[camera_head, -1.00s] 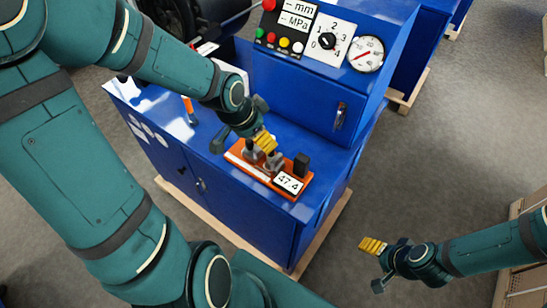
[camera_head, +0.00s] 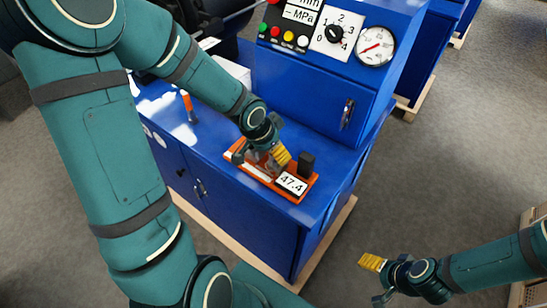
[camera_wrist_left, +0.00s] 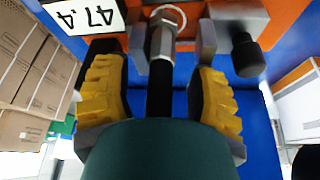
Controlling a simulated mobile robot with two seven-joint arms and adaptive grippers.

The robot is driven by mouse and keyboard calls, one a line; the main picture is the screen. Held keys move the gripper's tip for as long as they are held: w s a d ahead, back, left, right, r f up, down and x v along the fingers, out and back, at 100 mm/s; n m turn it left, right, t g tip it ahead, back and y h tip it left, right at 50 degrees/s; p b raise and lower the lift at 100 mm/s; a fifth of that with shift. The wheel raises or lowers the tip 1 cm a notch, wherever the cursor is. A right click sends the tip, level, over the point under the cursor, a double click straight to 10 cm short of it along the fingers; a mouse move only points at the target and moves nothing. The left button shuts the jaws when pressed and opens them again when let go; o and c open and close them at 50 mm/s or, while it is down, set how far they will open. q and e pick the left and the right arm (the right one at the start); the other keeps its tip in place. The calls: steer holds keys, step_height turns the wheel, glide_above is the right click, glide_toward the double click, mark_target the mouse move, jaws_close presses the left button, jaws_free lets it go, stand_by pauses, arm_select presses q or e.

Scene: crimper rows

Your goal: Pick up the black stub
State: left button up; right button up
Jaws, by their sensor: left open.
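A black stub (camera_wrist_left: 158,92) with a metal hex fitting (camera_wrist_left: 162,42) lies between my left gripper's fingers in the left wrist view. In the head view my left gripper (camera_head: 279,156) is low over the orange tray (camera_head: 296,197) and mostly hides the stub. My left gripper (camera_wrist_left: 160,98) is open, with a yellow-padded finger on each side of the stub and visible gaps. The stub's near end is hidden by a dark green shape. My right gripper (camera_head: 374,265) is far off at lower right, over the floor; its opening is unclear.
On the tray are a 47.4 display (camera_head: 292,184), a dark block (camera_head: 307,162) beside it, and a black knob (camera_wrist_left: 247,56). A blue cabinet (camera_head: 300,110) with a gauge (camera_head: 376,46) rises behind. An orange-handled tool (camera_head: 188,105) stands to the left.

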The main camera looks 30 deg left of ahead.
arm_select(q)
jaws_close()
steer(key=shift+r, duration=0.15)
stand_by(0.4)
